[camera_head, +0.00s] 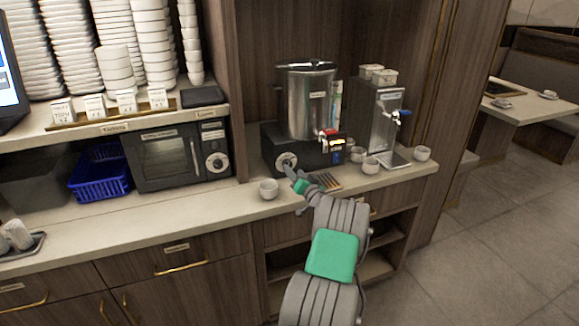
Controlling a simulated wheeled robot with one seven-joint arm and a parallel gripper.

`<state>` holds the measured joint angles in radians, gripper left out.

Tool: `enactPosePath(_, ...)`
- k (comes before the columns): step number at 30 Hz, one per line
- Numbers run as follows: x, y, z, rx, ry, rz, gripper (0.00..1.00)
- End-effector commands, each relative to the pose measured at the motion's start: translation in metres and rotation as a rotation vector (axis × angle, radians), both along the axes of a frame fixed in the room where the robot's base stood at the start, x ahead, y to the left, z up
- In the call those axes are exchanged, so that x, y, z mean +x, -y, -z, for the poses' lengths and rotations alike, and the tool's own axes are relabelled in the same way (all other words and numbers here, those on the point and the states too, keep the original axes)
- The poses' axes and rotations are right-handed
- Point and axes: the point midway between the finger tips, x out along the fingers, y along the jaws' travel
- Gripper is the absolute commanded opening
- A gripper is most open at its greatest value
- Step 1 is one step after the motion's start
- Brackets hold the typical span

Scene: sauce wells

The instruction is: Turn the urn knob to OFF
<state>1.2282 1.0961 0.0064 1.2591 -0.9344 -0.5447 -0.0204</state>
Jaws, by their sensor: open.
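The urn knob (285,162) is a round pale dial on the left of the base's front face. My gripper (291,174) is right at the knob, in front of its lower right part. The fingers are small in this view, and I cannot tell whether they touch the knob. The knob's pointer and marks are too small to read.
A white cup (268,189) stands on the counter just left of my gripper. A slatted drip tray (327,182) lies to its right, with more cups (371,165) beyond. A steel dispenser (381,118) stands right of the urn, and a microwave (178,157) stands to the left.

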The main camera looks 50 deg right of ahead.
Motion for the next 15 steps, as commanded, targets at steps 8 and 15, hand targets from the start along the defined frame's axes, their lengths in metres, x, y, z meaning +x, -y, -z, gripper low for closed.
enactPosePath(8, 0.034, 0.017, 0.0, 0.001, -0.002, 0.0, 0.55)
enactPosePath(15, 0.034, 0.019, 0.0, 0.0, -0.003, 0.003, 0.55)
